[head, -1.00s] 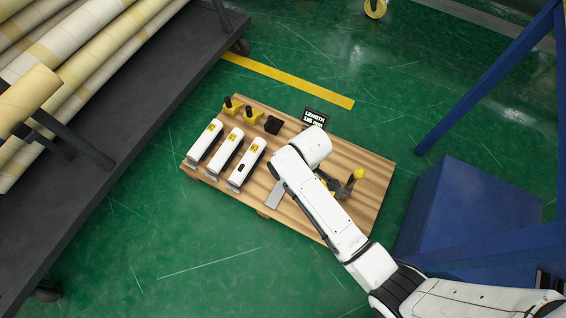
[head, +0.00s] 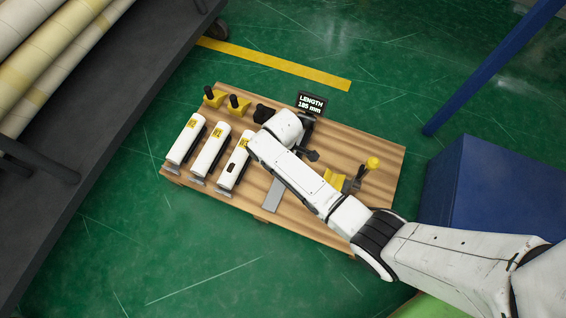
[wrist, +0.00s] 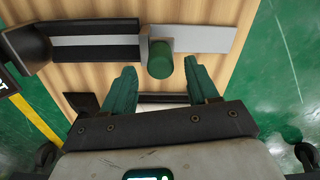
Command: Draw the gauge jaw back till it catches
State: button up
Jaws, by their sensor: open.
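The gauge lies on the wooden board, mostly under my arm in the head view; its grey flat bar (head: 272,195) shows at the arm's left. In the wrist view I see its dark rail (wrist: 90,42) with a light strip, a grey plate (wrist: 205,39) and a green round knob (wrist: 160,60) at their junction, which I take for the jaw's grip. My gripper (wrist: 159,70) is open, its green fingers either side of the knob's near end. I cannot tell whether they touch it. The head view hides the fingers. A display (head: 311,103) reads LENGTH 195 mm.
Several white labelled units, one of them here (head: 210,154), stand on the board (head: 325,225) left of my arm. Yellow blocks with black handles (head: 239,104) sit behind them. A yellow-knobbed lever (head: 373,163) stands right of my arm. A blue box (head: 490,190) is beyond the board's right edge.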

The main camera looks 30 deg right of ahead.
jog(key=shift+f+b, duration=0.9)
jog(key=shift+f, duration=1.15)
grip_shut()
jog(key=shift+s, duration=0.1)
